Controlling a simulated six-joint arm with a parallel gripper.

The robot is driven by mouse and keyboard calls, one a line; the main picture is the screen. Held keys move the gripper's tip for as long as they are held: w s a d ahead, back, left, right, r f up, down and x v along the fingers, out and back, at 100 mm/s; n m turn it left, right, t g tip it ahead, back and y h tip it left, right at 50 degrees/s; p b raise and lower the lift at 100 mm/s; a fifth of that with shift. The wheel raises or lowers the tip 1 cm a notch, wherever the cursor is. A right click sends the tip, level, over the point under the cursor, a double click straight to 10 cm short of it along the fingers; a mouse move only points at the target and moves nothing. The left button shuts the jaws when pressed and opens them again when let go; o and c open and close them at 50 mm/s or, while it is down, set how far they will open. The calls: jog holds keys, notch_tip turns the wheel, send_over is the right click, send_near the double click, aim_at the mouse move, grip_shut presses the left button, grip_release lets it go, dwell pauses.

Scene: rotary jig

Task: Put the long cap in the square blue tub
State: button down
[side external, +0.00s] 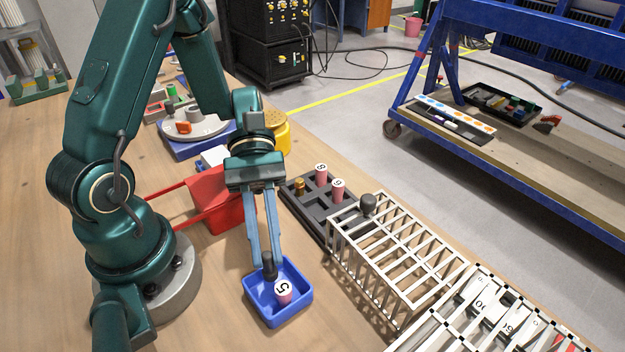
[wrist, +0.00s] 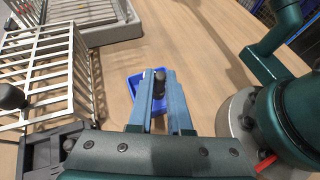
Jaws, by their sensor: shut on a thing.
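My gripper (side external: 268,258) points down over the square blue tub (side external: 262,314) and is shut on the long cap (side external: 269,268), a dark upright cylinder. The cap's lower end is within or just above the tub's opening; I cannot tell if it touches the floor. A pink cylinder with a white top marked 5 (side external: 283,291) stands in the tub, close to the cap. In the wrist view the long cap (wrist: 159,83) shows between the blue-grey fingers, with part of the blue tub (wrist: 134,86) behind them. The fingers hide the rest of the tub.
A white wire rack (side external: 400,262) stands right of the tub, with a dark round knob (side external: 368,204) at its far corner. A dark compartment tray (side external: 300,208) with pink cylinders lies behind. A red bin (side external: 208,205) stands behind left. Bare wood lies in front of the tub.

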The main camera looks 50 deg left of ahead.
aim_at(267, 257)
jog(key=shift+f, duration=1.6)
jog(key=shift+f, duration=0.1)
jog(key=c, duration=0.8)
grip_release()
jog(key=shift+c, duration=0.2)
jog(key=v, duration=1.1)
jog(key=s+d+r+m+t+y, duration=0.2)
jog(key=s+r+m+t+y, duration=0.1)
jog(key=r+m+t+y, duration=0.4)
jog(key=m+t+y, duration=0.3)
jog(key=m+y, duration=0.1)
jog(key=m, duration=0.2)
jog(key=shift+d+r+t, duration=0.2)
jog(key=shift+d+t, duration=0.15)
jog(key=shift+t, duration=0.05)
